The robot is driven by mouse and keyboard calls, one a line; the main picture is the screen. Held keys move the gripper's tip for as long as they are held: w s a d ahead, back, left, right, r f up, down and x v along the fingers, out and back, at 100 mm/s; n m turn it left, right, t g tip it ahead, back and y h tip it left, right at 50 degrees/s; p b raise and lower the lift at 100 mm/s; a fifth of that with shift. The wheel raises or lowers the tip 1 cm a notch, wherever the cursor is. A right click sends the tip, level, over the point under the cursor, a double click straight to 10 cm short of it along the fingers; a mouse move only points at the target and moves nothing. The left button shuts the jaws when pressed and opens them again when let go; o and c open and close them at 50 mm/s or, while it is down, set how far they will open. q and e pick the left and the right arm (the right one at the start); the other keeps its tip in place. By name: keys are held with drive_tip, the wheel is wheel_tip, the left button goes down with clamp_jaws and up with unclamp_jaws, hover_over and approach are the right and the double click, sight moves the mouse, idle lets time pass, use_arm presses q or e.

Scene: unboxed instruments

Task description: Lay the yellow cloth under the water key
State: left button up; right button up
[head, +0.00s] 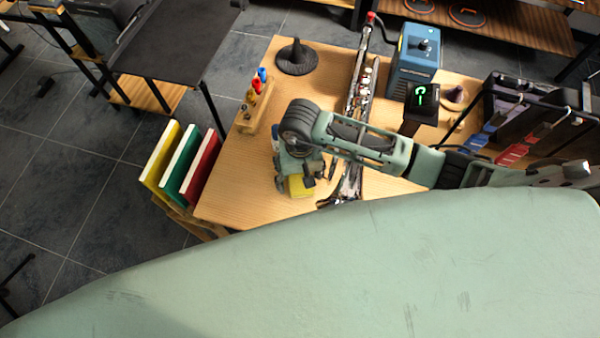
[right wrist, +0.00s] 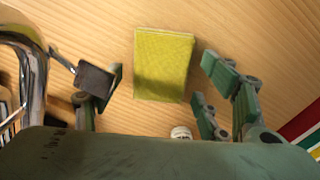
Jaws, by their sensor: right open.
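The yellow cloth (head: 301,187) lies folded on the wooden table near its front edge, partly hidden by my right gripper in the head view. In the right wrist view the cloth (right wrist: 163,62) lies flat as a small rectangle. My right gripper (head: 297,178) is open above the cloth; in its wrist view the fingers (right wrist: 163,75) stand on either side of the cloth, with gaps. A long metal brass instrument (head: 352,184) lies to the right of the cloth. Its silver tube (right wrist: 32,70) shows at the left in the wrist view. I cannot make out the water key. My left gripper is out of view.
A wooden holder with colored bottles (head: 254,103) and a dark cone stand (head: 296,58) are on the table's left side. A blue device (head: 416,55), a small screen (head: 421,97) and a dark case (head: 530,105) stand to the right. Yellow, green and red books (head: 182,163) stand beside the table.

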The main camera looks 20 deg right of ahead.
sight(300, 178)
drive_tip(key=shift+w+r, duration=0.1)
drive_tip(key=shift+r, duration=0.3)
wheel_tip(300, 178, up, 12)
drive_tip(key=b, duration=0.3)
drive_tip(key=shift+f, duration=0.25)
